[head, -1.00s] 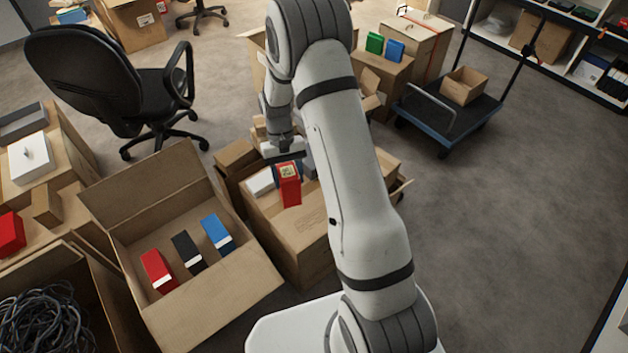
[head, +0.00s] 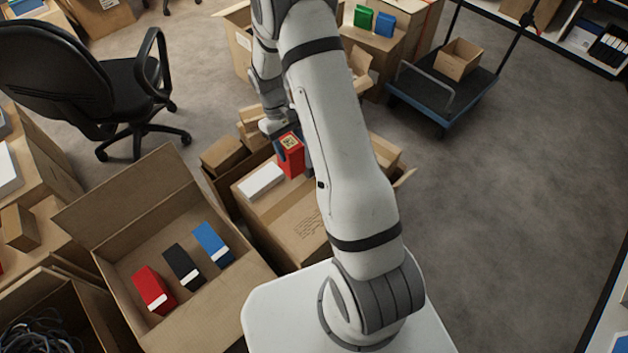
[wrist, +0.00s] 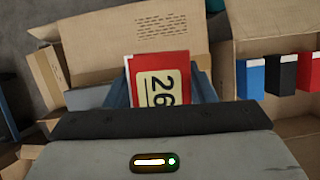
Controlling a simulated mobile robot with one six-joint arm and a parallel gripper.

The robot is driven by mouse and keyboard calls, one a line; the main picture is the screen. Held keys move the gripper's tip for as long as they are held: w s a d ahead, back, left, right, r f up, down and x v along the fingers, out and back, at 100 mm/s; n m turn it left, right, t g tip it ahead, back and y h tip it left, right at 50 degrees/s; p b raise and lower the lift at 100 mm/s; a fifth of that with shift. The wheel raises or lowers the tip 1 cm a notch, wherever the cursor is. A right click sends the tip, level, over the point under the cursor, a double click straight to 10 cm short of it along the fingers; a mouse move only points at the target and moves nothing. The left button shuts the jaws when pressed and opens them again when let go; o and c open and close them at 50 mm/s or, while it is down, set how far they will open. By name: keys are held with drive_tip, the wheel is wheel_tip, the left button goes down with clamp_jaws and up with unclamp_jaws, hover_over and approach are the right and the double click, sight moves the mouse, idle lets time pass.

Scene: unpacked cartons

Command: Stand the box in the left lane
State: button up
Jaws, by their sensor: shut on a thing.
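My gripper (head: 290,147) is shut on a red box (head: 291,164) with a cream label on its top end. An open carton (head: 120,205) at lower left holds a red box (head: 153,287), a black box (head: 183,265) and a blue box (head: 212,242) side by side, tilted in the picture. I see no marked lanes.
A white box (head: 261,180) lies on the closed carton (head: 300,225) beside the held box. A black office chair (head: 85,85) stands at upper left. A blue trolley (head: 440,95) with a small carton stands at upper right. The floor at right is clear.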

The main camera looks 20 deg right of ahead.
sight(301, 165)
drive_tip(key=d+f+n+t+h+b, duration=0.1)
drive_tip(key=f+n+t+b, duration=0.1)
drive_tip(key=n, duration=0.4)
drive_tip(key=f+n+t+h+b, duration=0.1)
drive_tip(key=f+n+t+b, duration=0.1)
drive_tip(key=f+n, duration=0.2)
drive_tip(key=d+f+n+t+b, duration=0.1)
drive_tip(key=f+n+t, duration=0.1)
drive_tip(key=n, duration=0.6)
drive_tip(key=shift+s+d+f+h+b, duration=0.15)
drive_tip(key=shift+d+f+h+b, duration=0.2)
drive_tip(key=shift+f+h+b, duration=0.05)
drive_tip(key=shift+s+f+n, duration=0.1)
drive_tip(key=shift+f+n, duration=0.2)
drive_tip(key=shift+n, duration=0.1)
wheel_tip(301, 165, down, 10)
drive_tip(key=b, duration=0.4)
drive_tip(key=shift+r, duration=0.25)
drive_tip(key=shift+f+b, duration=0.2)
drive_tip(key=shift+b, duration=0.2)
drive_tip(key=o, duration=1.1)
drive_tip(key=shift+r, duration=0.1)
drive_tip(key=shift+r, duration=0.1)
